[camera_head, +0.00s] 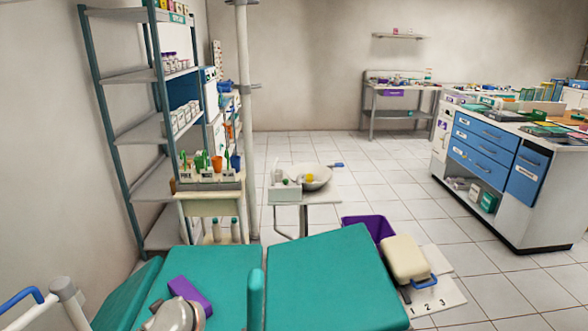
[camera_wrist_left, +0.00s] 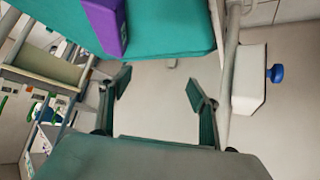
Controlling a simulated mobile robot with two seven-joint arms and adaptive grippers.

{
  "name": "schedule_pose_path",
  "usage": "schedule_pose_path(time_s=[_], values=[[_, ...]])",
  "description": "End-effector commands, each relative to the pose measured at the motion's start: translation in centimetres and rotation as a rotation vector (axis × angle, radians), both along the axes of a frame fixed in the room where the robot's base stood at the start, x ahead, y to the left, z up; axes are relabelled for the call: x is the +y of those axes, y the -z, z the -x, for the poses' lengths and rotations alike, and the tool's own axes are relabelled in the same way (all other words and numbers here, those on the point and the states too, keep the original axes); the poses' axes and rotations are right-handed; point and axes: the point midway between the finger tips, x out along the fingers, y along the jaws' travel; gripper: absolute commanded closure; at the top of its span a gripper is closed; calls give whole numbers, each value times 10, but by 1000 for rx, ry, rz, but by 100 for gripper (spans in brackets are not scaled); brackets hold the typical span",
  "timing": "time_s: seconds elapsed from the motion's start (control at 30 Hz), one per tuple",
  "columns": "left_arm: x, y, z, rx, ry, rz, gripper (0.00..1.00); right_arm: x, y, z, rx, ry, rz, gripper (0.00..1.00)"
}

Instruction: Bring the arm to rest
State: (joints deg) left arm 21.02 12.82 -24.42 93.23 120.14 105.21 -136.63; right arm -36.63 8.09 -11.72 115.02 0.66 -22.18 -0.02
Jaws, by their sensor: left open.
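My left gripper (camera_wrist_left: 160,80) shows in the left wrist view. Its two dark fingers are spread wide, with nothing between them but pale floor behind. In that view the teal padded chair (camera_wrist_left: 170,30) and a purple block (camera_wrist_left: 106,25) are beyond the fingers, apart from them. In the head view the teal chair (camera_head: 330,285) fills the lower middle, and the purple block (camera_head: 190,294) lies on its left part. A rounded grey part at the bottom edge partly covers the block; I cannot tell what it is. My right gripper is in neither view.
A tall shelf rack (camera_head: 140,130) stands at the left wall. A small table (camera_head: 318,195) with a bowl (camera_head: 318,180) stands behind the chair. A purple bin (camera_head: 368,226) and a cream case (camera_head: 405,260) are at its right. Blue-drawer cabinets (camera_head: 480,150) stand far right; tiled floor between is open.

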Motion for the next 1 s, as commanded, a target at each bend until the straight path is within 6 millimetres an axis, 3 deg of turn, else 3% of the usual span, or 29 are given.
schedule_pose_path(time_s=[0.13,0.27,0.43,0.57,0.67,0.8,0.9,1.0], values=[[25,-32,2,-250,-20,-152,38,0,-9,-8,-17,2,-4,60],[27,-75,9,-506,41,-286,38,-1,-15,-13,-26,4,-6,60],[-14,-123,31,-781,274,-410,38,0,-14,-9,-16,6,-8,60],[-71,-130,56,-874,531,-437,38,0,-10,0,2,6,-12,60],[-117,-114,83,-859,746,-421,38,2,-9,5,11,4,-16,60],[-169,-60,131,-707,1018,-361,38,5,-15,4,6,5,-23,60],[-186,-10,173,-528,1154,-312,38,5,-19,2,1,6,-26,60],[-186,34,212,-346,1222,-275,38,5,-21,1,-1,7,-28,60]])
